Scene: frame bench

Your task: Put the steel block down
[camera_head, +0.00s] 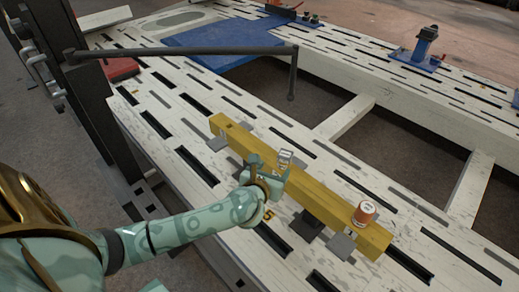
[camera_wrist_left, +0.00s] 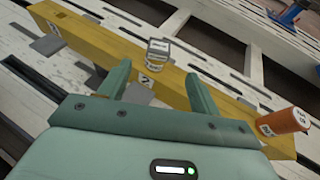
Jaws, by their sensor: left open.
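A small grey-silver block with a pale label, seemingly the steel block (camera_head: 285,157), stands on the yellow beam (camera_head: 320,204). In the left wrist view the block (camera_wrist_left: 158,50) stands on the beam (camera_wrist_left: 105,45), just beyond a label marked 2. My left gripper (camera_head: 270,168) is over the near side of the beam, beside the block. In the wrist view its two fingers (camera_wrist_left: 158,72) are spread and empty, with the block ahead of the gap between them. No finger visibly touches the block. My right gripper is not in view.
An orange can (camera_head: 365,213) with a white label stands on the beam's right end. Grey plates (camera_head: 341,245) lie under the beam. The slotted pale bench (camera_head: 170,118) has an open gap in its frame. A dark jointed bar (camera_head: 190,50) crosses above its left part.

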